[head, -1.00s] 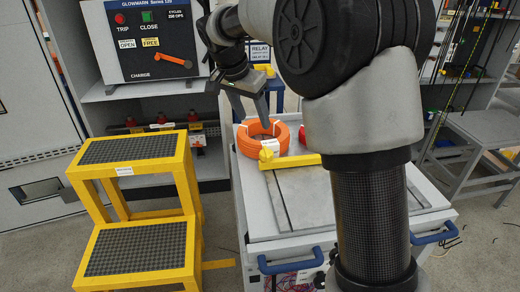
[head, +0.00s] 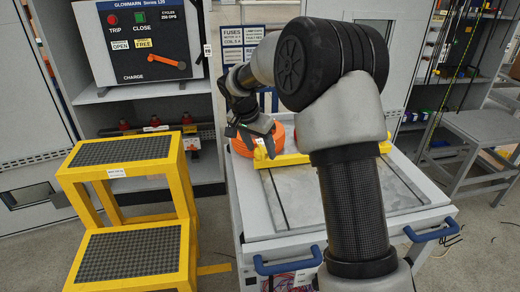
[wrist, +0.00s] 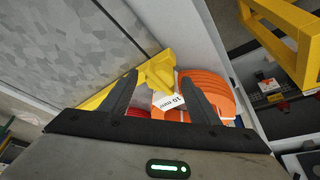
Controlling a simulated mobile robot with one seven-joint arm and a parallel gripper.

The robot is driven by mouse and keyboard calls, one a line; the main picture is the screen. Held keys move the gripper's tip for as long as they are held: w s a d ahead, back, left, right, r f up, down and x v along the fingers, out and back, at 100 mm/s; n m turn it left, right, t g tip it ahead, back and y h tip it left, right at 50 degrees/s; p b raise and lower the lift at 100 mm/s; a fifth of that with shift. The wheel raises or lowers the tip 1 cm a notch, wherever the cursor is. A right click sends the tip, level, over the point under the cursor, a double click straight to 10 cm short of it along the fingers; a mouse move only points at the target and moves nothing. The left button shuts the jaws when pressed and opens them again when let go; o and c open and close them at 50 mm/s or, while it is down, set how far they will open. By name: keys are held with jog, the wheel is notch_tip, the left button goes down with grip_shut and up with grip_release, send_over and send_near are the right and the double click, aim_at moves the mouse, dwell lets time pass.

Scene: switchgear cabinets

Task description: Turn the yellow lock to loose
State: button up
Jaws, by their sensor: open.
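The yellow lock (head: 260,153) is a small knob at the left end of a yellow bar (head: 291,159) across the cart top. In the wrist view the lock (wrist: 161,72) shows beyond and between my fingertips. My gripper (head: 260,156) is open and empty, pointing down over the lock. In the wrist view its two dark fingers (wrist: 160,80) straddle the line to the lock; I cannot tell whether they touch it. A white "50 mm" label (wrist: 168,101) is partly behind the lock.
A coil of orange cable (head: 240,146) lies right behind the lock, with something red beside it. The grey cart top (head: 335,195) in front is clear. A yellow step stool (head: 125,150) stands left of the cart. A breaker panel with an orange handle (head: 168,62) is behind.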

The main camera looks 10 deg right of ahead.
jog(key=shift+c, duration=0.3)
jog(key=c, duration=1)
jog(key=shift+o, duration=0.2)
jog(key=shift+n, duration=0.3)
jog(key=n, duration=0.1)
jog(key=n+y+p, duration=0.1)
jog(key=n, duration=0.1)
jog(key=shift+s+d+r+n+t+p, duration=0.1)
jog(key=shift+d+r+n+t+p, duration=0.1)
jog(key=shift+n+t+p, duration=0.15)
jog(key=n+y+p, duration=0.1)
jog(key=n+p, duration=0.1)
jog(key=n+y+p, duration=0.1)
jog(key=n+p, duration=0.1)
jog(key=shift+d+r+t, duration=0.1)
jog(key=shift+d+t, duration=0.05)
jog(key=shift+t, duration=0.1)
jog(key=n+y+p, duration=0.2)
jog(key=n+p, duration=0.3)
jog(key=shift+d, duration=0.15)
jog(key=n+p, duration=0.1)
jog(key=n+y+p, duration=0.1)
jog(key=n, duration=0.1)
jog(key=n+g+p, duration=0.1)
jog(key=shift+d+f+n, duration=0.1)
jog(key=shift+f+n, duration=0.15)
